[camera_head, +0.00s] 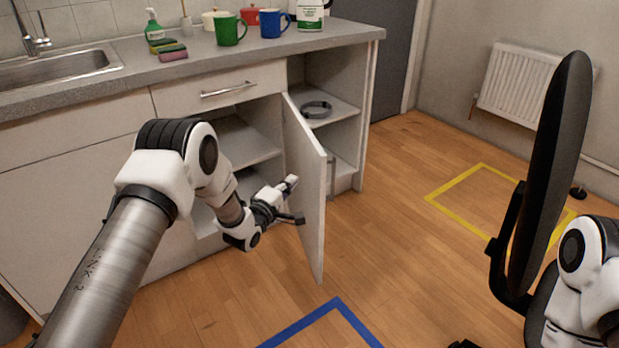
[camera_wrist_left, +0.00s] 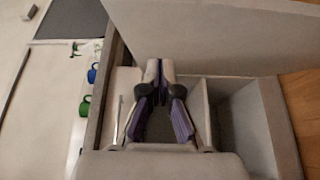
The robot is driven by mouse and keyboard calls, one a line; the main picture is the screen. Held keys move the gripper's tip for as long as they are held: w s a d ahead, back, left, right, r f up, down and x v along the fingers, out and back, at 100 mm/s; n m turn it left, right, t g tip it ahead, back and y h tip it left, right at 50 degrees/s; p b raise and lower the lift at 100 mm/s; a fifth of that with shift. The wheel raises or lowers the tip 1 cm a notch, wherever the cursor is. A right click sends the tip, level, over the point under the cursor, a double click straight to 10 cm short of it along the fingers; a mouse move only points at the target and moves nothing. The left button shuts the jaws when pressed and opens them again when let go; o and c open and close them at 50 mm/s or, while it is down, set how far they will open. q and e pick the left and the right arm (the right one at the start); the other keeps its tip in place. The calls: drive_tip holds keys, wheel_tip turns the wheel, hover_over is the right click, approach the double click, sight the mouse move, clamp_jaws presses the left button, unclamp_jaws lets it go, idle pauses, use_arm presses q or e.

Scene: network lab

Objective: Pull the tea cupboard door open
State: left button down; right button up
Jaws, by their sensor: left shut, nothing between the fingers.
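The cupboard door (camera_head: 308,190), a pale grey panel, stands well open below the drawer, swung out into the room. Its bar handle (camera_head: 331,172) shows at the outer face on the right. My left gripper (camera_head: 291,200) is shut and empty, on the inner side of the door and close to it; I cannot tell whether it touches. In the left wrist view the gripper (camera_wrist_left: 160,72) points at the pale panel of the door (camera_wrist_left: 215,35). The shelf (camera_head: 240,145) inside the cupboard is partly hidden by my left arm. My right gripper is out of view.
A drawer (camera_head: 222,88) with a bar handle is above the cupboard. A green mug (camera_head: 231,30) and a blue mug (camera_head: 270,23) stand on the counter. A dark ring (camera_head: 316,109) lies on the open shelf at right. A black upright object (camera_head: 548,175) stands near my right arm.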

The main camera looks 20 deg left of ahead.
sight(316, 169)
use_arm(q)
drive_tip(key=w+d, duration=0.2)
drive_tip(key=w+d+b, duration=0.1)
drive_tip(key=w+d, duration=0.1)
drive_tip(key=shift+w, duration=0.4)
